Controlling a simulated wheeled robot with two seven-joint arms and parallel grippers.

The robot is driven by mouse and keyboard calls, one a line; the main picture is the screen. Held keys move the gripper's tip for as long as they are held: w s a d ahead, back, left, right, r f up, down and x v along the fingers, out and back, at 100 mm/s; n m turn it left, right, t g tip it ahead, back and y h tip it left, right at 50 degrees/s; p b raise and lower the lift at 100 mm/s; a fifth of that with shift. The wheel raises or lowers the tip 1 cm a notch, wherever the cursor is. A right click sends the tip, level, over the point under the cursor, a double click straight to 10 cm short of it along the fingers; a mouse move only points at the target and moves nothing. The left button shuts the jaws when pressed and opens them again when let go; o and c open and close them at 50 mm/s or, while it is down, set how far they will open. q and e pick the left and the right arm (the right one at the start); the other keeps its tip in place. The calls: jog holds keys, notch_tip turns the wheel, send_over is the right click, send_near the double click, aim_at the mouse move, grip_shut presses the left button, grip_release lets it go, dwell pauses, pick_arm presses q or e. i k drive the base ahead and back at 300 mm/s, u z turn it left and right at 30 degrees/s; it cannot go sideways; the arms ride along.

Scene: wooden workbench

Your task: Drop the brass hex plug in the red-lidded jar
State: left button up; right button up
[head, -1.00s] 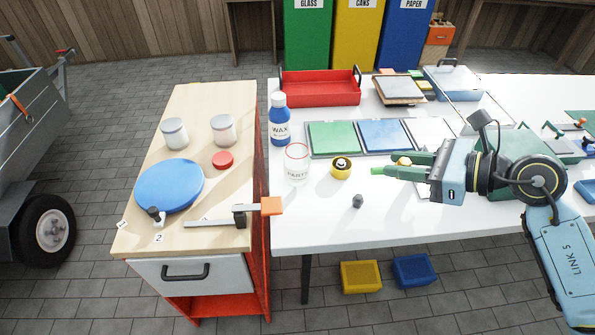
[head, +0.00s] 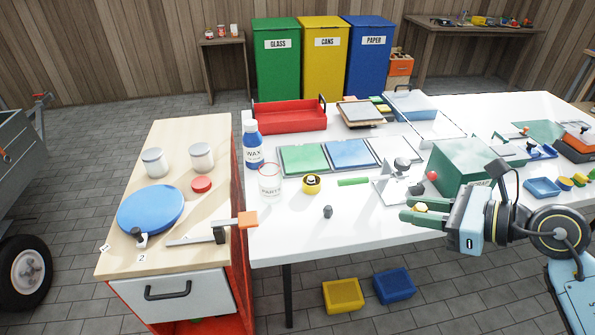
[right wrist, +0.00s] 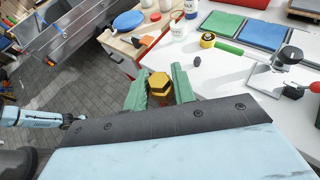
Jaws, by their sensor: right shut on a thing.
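My right gripper (head: 406,208) is shut on the brass hex plug (right wrist: 158,83), held above the front part of the white table. Between the green fingers in the right wrist view, the plug's hexagonal head faces the camera. In the head view only a bit of the plug (head: 420,207) shows. A clear jar with a red rim (head: 269,183), labelled PARTS, stands on the table, well left of the gripper. Two grey-topped jars (head: 153,162) (head: 202,157) stand on the wooden cabinet. A red round lid (head: 202,184) lies near the right one.
A blue WAX bottle (head: 253,146), a yellow tape roll (head: 311,184), a small dark knob (head: 328,211) and a green bar (head: 353,181) are around the PARTS jar. A clamp (head: 215,235) lies on the cabinet (head: 150,270). The table's front left is mostly clear.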

aim_at(273, 195)
jog(key=z, duration=0.05)
jog(key=i, duration=1.05)
jog(key=u, duration=0.4)
